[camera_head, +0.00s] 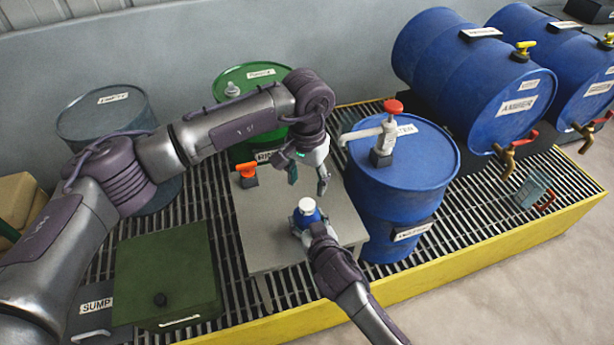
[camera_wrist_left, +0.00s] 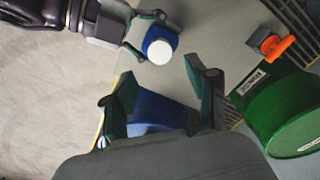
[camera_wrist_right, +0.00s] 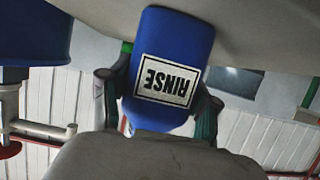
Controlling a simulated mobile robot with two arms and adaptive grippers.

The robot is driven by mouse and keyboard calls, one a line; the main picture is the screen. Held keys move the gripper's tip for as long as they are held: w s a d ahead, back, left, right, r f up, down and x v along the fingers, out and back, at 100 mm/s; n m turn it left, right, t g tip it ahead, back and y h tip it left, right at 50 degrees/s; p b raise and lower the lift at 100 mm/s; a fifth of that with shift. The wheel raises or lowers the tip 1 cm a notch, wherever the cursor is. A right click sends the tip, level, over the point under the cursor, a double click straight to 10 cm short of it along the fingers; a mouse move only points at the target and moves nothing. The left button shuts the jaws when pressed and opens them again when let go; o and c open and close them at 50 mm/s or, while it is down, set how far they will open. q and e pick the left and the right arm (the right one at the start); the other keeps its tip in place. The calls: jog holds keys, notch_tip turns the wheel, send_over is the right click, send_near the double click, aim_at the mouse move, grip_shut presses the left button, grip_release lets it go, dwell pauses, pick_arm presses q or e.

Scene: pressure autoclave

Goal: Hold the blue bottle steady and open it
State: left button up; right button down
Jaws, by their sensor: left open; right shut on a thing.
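The blue bottle (camera_head: 307,218) with a white cap (camera_head: 306,204) stands upright at the small grey table. The right wrist view shows it upside down, with a RINSE label (camera_wrist_right: 167,80). My right gripper (camera_head: 312,232) is shut on the bottle's body from the near side, with one finger on each side. My left gripper (camera_head: 308,182) is open and empty, above and behind the bottle with its fingers pointing down. In the left wrist view the white cap (camera_wrist_left: 159,51) lies beyond the open fingers, apart from them. Whether the bottle's base touches the table is hard to tell.
The grey table (camera_head: 269,222) has an orange-topped item (camera_head: 247,172) at its back left corner. A blue drum with a red-topped pump (camera_head: 392,107) stands close on the right. A green drum (camera_head: 247,82) is behind, and a green box (camera_head: 165,270) is at left.

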aim_at(307, 204)
pick_arm(q)
notch_tip(307, 204, down, 7)
jog(key=shift+f, duration=0.2)
dwell(0.3)
